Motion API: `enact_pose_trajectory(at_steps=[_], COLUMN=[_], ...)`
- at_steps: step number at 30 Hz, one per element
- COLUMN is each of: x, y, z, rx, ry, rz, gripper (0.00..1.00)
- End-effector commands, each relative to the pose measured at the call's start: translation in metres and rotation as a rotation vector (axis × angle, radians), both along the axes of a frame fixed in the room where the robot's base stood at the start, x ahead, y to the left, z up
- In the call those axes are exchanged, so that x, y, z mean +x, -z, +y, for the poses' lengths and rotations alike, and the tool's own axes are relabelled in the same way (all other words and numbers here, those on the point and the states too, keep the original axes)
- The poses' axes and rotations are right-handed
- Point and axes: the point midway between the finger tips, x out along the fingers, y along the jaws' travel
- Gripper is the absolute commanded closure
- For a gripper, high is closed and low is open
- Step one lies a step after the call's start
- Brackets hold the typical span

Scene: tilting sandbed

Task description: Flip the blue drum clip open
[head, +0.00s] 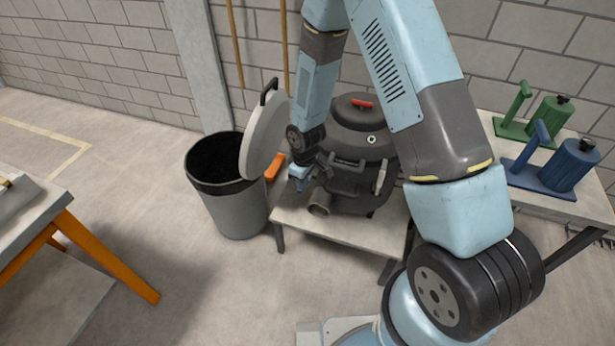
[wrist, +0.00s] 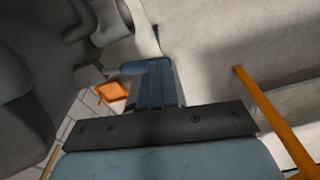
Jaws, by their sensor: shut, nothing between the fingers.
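The dark grey drum (head: 345,138) stands on a low table, its round lid carrying a red piece. My gripper (head: 308,186) is at the drum's left front side. In the wrist view my gripper (wrist: 160,68) is shut and holds nothing. A dull blue bar (wrist: 130,69) juts left by the fingertips; it may be the blue clip, but I cannot tell for sure, nor whether it is touched. In the head view my gripper and wrist hide that part of the drum, so no blue clip shows clearly there. A pale grey latch (head: 380,178) is on the drum's right side.
A grey bin (head: 240,212) with a tilted pale lid (head: 265,135) stands left of the drum. An orange piece (head: 274,167) lies between them. The low table (head: 352,226) has a bare front strip. Green (head: 548,118) and blue (head: 570,165) devices stand on the right table.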

Motion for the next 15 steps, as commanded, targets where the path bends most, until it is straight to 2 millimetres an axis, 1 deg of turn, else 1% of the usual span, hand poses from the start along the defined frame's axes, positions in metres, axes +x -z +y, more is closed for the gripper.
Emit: enact_pose_trajectory(at_steps=[6, 15], x=[-0.006, -0.008], y=[0.009, 0.014], z=[-0.002, -0.003], rx=[-0.001, -0.005], ry=[0.007, 0.011], rz=[0.004, 0.006], gripper=[1.0, 1.0])
